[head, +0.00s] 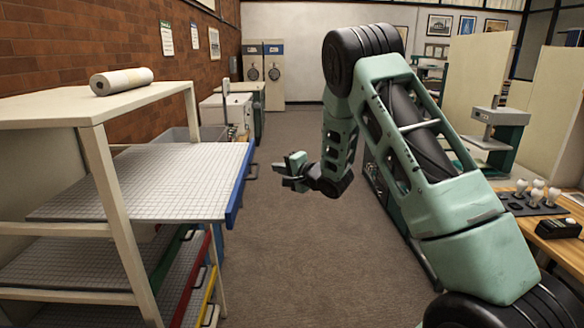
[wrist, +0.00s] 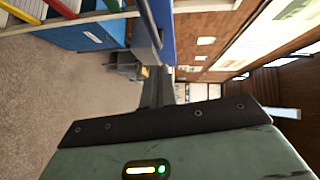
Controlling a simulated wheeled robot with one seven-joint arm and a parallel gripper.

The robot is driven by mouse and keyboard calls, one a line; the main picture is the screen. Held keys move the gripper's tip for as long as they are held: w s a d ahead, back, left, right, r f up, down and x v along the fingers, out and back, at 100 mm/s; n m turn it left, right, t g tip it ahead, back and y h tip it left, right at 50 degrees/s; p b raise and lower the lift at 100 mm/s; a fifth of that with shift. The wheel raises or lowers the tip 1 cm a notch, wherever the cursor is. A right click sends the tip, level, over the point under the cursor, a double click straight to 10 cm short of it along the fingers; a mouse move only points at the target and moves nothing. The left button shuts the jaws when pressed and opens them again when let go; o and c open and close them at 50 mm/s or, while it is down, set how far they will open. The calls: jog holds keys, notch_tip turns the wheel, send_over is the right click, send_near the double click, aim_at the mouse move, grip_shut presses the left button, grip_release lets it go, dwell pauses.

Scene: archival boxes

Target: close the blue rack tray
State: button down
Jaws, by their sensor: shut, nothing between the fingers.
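The blue rack tray (head: 150,180) is the top tray of the cream rack. It has a pale gridded surface and a blue front edge, and it sticks out past the rack's front post into the aisle. A dark handle (head: 252,171) shows on its front. My gripper (head: 284,168) is shut and empty, to the right of the blue front in the head view, apparently apart from it. In the wrist view, my fingers (wrist: 157,88) point toward the blue tray front (wrist: 167,30), which rises at the top centre. Whether they touch it cannot be told there.
The cream rack (head: 105,170) holds lower trays with green, red and yellow fronts. A paper roll (head: 121,80) lies on top. The carpeted aisle (head: 270,260) is clear. A wooden desk (head: 560,235) with small items stands at right.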

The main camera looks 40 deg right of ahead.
aim_at(195, 172)
jog(key=shift+w+a+f+p, duration=0.2)
jog(key=shift+w+a, duration=0.25)
jog(key=shift+a, duration=0.35)
jog(key=shift+w+a+f+p, duration=0.15)
jog(key=shift+w+a, duration=0.25)
jog(key=shift+a, duration=0.35)
jog(key=shift+a, duration=0.1)
jog(key=w+a+b, duration=0.2)
jog(key=w+a, duration=0.2)
jog(key=a, duration=0.2)
jog(key=w+a+b, duration=0.2)
jog(key=w+a, duration=0.2)
jog(key=a, duration=0.2)
jog(key=w+a+b, duration=0.2)
jog(key=w+a, duration=0.2)
jog(key=a, duration=0.2)
jog(key=shift+w+a+f, duration=0.1)
jog(key=shift+w+a, duration=0.05)
jog(key=shift+w, duration=0.05)
jog(key=shift+w+a, duration=0.25)
jog(key=shift+w+a+r, duration=0.1)
jog(key=shift+a+r, duration=0.1)
jog(key=shift+a, duration=0.15)
